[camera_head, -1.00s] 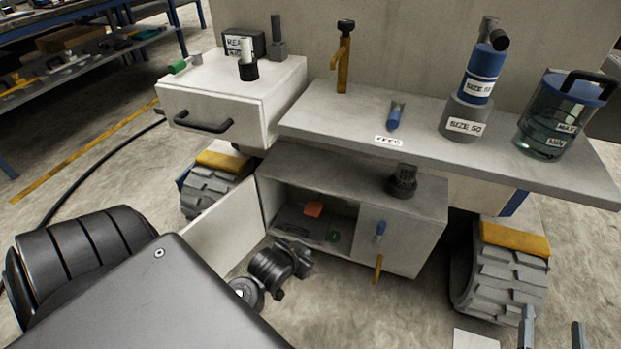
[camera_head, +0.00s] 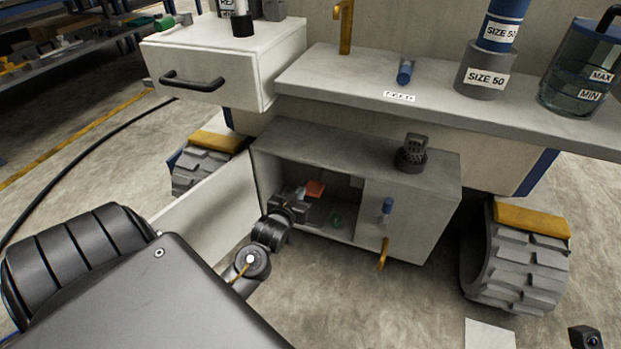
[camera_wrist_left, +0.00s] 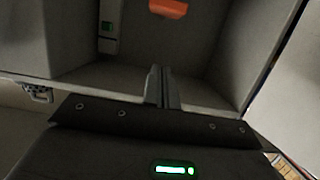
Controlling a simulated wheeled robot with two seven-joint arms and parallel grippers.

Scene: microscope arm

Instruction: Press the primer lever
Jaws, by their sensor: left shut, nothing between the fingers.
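An orange-red flap-like piece (camera_head: 315,188), likely the primer lever, is inside the open low cabinet (camera_head: 300,150). It also shows at the top of the left wrist view (camera_wrist_left: 169,8). My left gripper (camera_head: 303,193) is at the cabinet opening, just left of the orange piece in the head view. Its fingers (camera_wrist_left: 163,84) are shut and empty, pointing into the cabinet toward the orange piece, with a visible gap. My right gripper's fingers do not show.
The cabinet's open door (camera_head: 205,212) stands to the left of my left arm. A small green part (camera_head: 337,221) is inside the cabinet. A blue-and-yellow tap (camera_head: 385,235) is on its front right. The grey shelf (camera_head: 330,76) overhangs above.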

